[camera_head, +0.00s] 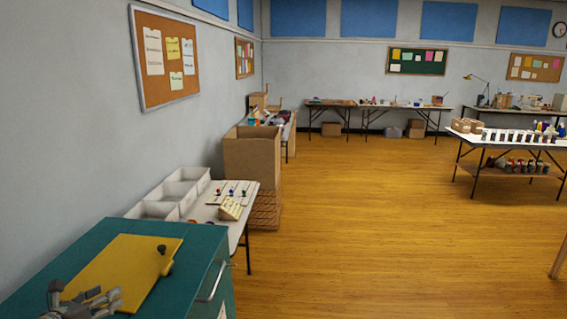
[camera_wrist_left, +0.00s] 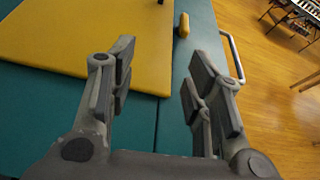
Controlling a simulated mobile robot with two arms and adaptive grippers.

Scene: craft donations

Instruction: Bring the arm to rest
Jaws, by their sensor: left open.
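My left gripper (camera_head: 88,300) is at the bottom left of the head view, over the near part of a teal cabinet top (camera_head: 75,250). In the left wrist view my left gripper (camera_wrist_left: 160,85) has its two fingers wide apart with nothing between them. Past the fingers lies a flat yellow board (camera_wrist_left: 85,40) on the teal top; the yellow board also shows in the head view (camera_head: 125,265). My right gripper is not in view.
A handle (camera_head: 213,283) sticks out from the cabinet's side. Behind it, a white table (camera_head: 240,212) bears white bins (camera_head: 185,185), and a large cardboard box (camera_head: 250,153) stands farther back. The wooden floor (camera_head: 390,230) to the right is mostly clear.

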